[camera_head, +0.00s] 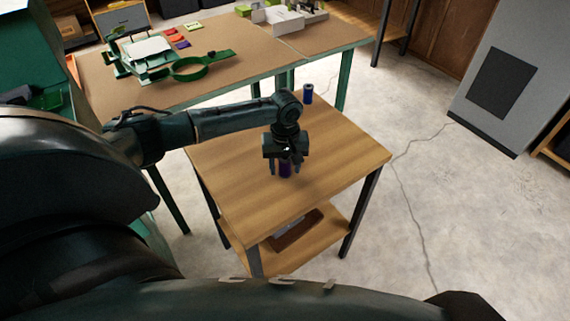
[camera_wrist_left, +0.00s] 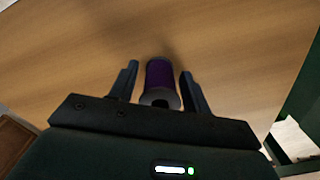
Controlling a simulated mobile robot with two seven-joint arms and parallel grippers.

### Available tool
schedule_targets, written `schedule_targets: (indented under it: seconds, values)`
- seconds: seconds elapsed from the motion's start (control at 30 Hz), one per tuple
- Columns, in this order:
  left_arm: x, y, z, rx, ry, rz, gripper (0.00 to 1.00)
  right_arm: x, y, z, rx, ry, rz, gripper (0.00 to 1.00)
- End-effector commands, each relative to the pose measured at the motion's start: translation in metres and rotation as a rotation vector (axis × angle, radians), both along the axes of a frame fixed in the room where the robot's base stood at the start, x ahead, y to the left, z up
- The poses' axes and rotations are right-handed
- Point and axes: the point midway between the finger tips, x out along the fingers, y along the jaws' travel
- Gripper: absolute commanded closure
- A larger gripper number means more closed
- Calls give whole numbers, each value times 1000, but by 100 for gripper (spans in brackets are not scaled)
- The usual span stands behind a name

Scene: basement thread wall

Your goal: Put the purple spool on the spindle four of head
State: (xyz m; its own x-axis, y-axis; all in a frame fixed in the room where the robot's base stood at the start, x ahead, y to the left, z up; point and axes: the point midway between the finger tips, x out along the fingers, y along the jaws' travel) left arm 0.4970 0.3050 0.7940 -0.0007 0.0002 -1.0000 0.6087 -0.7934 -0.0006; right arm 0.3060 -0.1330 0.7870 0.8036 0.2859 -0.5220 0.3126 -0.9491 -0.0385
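The purple spool (camera_head: 285,170) stands on the small wooden table (camera_head: 335,150), partly hidden behind my left gripper in the head view. My left gripper (camera_head: 286,170) points down over it, its two fingers on either side of it. In the left wrist view the purple spool (camera_wrist_left: 160,82) lies between the open fingers of the left gripper (camera_wrist_left: 160,85), with a small gap on each side. Its grey end with a dark hole faces the camera. My right gripper is not in view. I cannot make out a spindle or head.
A blue spool (camera_head: 308,93) stands at the small table's back edge. Behind is a larger workbench (camera_head: 240,50) with a green ring-shaped tool (camera_head: 195,68) and coloured pieces (camera_head: 180,38). A grey cabinet (camera_head: 510,75) stands at the right. The small table's right side is clear.

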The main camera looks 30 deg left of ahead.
Motion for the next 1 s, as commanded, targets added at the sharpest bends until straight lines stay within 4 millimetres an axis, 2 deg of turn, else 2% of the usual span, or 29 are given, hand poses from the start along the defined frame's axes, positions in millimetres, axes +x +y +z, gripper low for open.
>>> schedule_targets:
  seconds: [0.27, 0.37, 0.47, 0.8, 1.0]
  values:
    - [0, 0, 1, 1, -1, 0, 49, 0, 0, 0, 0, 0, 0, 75]
    - [1, 0, 8, 0, -3, 0, 49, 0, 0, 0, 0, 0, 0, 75]
    - [1, 0, 23, -1, -4, 0, 49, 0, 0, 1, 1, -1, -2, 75]
    - [1, 0, 94, -1, -4, 0, 49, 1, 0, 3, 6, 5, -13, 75]
    - [1, 0, 119, -2, -1, 0, 49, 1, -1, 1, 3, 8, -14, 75]
